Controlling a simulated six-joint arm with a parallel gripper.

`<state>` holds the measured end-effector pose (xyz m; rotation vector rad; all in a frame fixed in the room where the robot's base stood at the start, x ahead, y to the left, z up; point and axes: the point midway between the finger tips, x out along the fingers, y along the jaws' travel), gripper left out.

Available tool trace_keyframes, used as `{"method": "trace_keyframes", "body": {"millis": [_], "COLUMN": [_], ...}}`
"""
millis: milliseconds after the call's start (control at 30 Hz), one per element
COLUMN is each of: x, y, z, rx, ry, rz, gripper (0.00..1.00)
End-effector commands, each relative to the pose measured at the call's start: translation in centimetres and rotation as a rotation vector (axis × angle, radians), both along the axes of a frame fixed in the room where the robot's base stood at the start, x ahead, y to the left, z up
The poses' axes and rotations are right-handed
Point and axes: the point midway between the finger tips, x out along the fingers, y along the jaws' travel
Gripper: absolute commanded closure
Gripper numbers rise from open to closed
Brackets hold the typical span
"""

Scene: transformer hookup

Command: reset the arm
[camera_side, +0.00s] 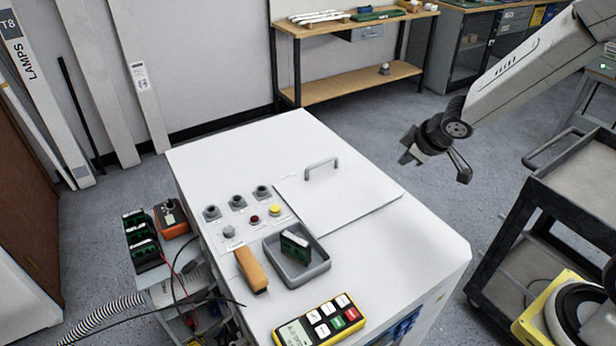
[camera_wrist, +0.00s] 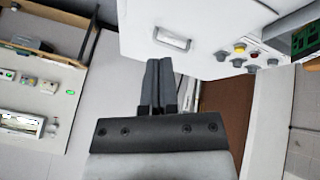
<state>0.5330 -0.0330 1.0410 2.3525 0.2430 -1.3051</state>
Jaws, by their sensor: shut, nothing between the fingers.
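My gripper (camera_side: 407,158) hangs in the air to the right of the white cabinet (camera_side: 225,160), above the floor and clear of the cabinet top. In the wrist view my gripper (camera_wrist: 159,62) has its two dark fingers side by side and closed, with nothing held between them. The cabinet (camera_wrist: 215,20) shows beyond the fingertips in that view, with its lid handle (camera_wrist: 172,39) just past them.
A dark cart (camera_side: 560,215) stands at right. A workbench (camera_side: 350,85) is behind.

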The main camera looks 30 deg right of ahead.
Motion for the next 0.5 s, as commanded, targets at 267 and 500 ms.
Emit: {"method": "trace_keyframes", "body": {"millis": [267,500], "x": [-7.3,-12.5], "y": [1.1,2.7], "z": [-0.2,-0.6], "rx": [0.104,0.199], "ry": [0.154,0.276], "rz": [-0.233,-0.371], "gripper": [1.00,1.00]}}
